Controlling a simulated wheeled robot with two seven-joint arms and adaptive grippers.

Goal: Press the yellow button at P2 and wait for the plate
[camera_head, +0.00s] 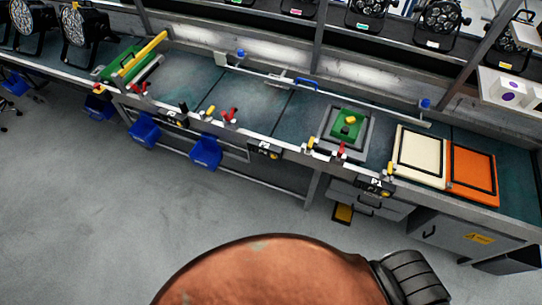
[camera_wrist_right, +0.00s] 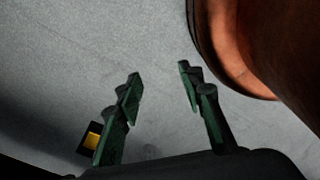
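The P2 box (camera_head: 264,151) is a small dark box on the front edge of the long bench, at the middle of the head view. A small yellow spot, which looks like its button (camera_head: 273,156), is on its right end. A grey square plate (camera_head: 325,142) with a green block (camera_head: 347,124) and yellow knob on it lies on the bench to the right, near the P1 box (camera_head: 375,185). I cannot tell if this is the task's plate. My right gripper (camera_wrist_right: 160,78) is open and empty above the grey floor. My left gripper is not in view.
A cream panel (camera_head: 420,166) and an orange panel (camera_head: 474,187) lie at the bench's right. A long rail (camera_head: 330,91) crosses the bench top. Blue bins (camera_head: 206,150) hang on the front. Red-handled clamps (camera_head: 230,115) line the edge.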

